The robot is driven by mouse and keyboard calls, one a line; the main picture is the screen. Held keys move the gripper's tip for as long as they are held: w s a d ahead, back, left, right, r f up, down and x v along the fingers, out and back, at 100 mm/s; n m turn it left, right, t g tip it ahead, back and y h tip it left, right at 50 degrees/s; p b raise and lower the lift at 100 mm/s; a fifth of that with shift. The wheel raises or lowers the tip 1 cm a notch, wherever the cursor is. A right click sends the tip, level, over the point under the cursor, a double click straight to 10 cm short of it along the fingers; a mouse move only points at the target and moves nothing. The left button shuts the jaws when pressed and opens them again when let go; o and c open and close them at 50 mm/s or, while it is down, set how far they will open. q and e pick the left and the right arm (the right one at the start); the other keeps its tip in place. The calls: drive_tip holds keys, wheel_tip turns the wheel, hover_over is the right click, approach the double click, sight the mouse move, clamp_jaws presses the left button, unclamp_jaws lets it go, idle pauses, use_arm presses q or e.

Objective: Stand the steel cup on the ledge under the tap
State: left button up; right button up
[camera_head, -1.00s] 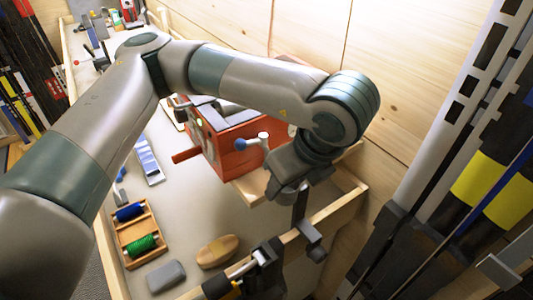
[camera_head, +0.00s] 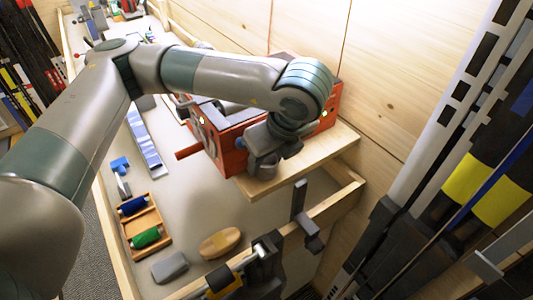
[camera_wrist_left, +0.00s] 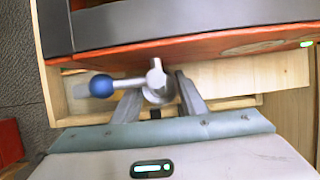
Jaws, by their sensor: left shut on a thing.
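My left gripper (camera_head: 262,160) is at the front of the red box (camera_head: 222,152), over the wooden ledge (camera_head: 315,160). It is shut on the steel cup (camera_head: 266,173), which shows as a small grey shape low between the fingers. In the left wrist view the tap (camera_wrist_left: 155,76) with its blue knob (camera_wrist_left: 102,86) is on the red box's side. The cup (camera_wrist_left: 155,96) is between the fingers there, partly covered by the tap. I cannot tell whether the cup's base touches the ledge. My right gripper is not in view.
A wooden tray with blue and green spools (camera_head: 161,247), a cork block (camera_head: 220,242) and a grey block (camera_head: 170,266) lie on the bench left of the ledge. A black vise (camera_head: 262,262) sits on the front rail. Wooden wall panels stand behind.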

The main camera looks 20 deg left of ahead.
use_arm(q)
drive_tip(key=shift+d, duration=0.1)
drive_tip(key=shift+s+d, duration=0.1)
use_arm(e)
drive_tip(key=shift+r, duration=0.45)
use_arm(q)
drive_tip(key=shift+f, duration=0.25)
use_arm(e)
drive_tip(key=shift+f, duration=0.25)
use_arm(q)
drive_tip(key=o, duration=1)
drive_tip(key=shift+r, duration=0.1)
drive_tip(key=shift+o, duration=0.2)
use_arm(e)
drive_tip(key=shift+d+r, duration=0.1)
